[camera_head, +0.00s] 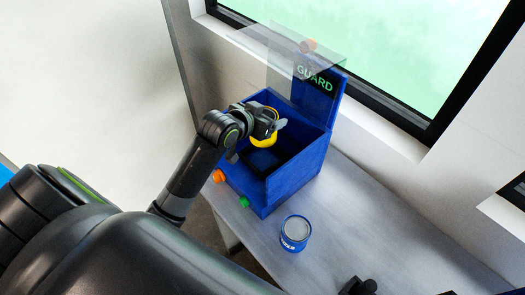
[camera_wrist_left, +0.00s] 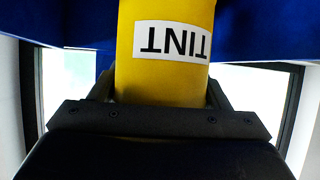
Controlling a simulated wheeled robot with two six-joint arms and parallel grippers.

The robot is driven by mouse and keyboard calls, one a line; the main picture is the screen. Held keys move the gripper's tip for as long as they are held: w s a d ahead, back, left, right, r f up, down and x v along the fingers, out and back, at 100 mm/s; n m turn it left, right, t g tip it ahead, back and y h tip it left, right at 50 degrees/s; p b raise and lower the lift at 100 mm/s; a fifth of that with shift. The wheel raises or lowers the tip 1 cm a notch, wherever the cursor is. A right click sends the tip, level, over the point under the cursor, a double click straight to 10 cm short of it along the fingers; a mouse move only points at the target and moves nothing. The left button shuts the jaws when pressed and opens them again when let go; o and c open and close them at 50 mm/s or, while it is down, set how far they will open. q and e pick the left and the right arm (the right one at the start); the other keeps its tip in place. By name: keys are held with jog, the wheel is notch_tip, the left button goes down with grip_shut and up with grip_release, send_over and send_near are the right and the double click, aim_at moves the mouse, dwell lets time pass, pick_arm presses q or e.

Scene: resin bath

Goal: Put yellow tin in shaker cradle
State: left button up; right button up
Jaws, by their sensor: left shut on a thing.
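The yellow tin (camera_head: 264,140) is in my left gripper (camera_head: 268,127), which is shut on it over the open blue shaker box (camera_head: 296,180). In the left wrist view the tin (camera_wrist_left: 165,75) fills the space between the fingers, with an upside-down TINT label. A dark recess (camera_head: 262,160), which looks like the cradle, shows inside the box below the tin. I cannot tell whether the tin touches it. Dark parts at the bottom edge of the head view look like my right gripper (camera_head: 358,287); its opening is unclear.
A clear guard lid (camera_head: 310,50) stands raised behind the box, beside a blue GUARD panel (camera_head: 316,82). Orange (camera_head: 219,176) and green (camera_head: 244,202) knobs are on the box front. A blue tin (camera_head: 296,232) stands on the grey bench (camera_head: 350,225), with free room to its right.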

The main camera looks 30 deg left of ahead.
pick_arm(q)
send_over(266, 156)
notch_tip(266, 156, down, 6)
jog(key=shift+w+f+p, duration=0.1)
jog(key=shift+p, duration=0.3)
notch_tip(266, 156, down, 3)
jog(key=shift+f+p, duration=0.25)
jog(key=shift+p, duration=0.05)
pick_arm(e)
jog(key=shift+w+a+r, duration=0.1)
jog(key=shift+a+r, duration=0.2)
jog(key=shift+r, duration=0.4)
pick_arm(q)
jog(key=shift+f, duration=0.15)
pick_arm(e)
jog(key=shift+d, duration=0.1)
pick_arm(q)
jog(key=o, duration=1.2)
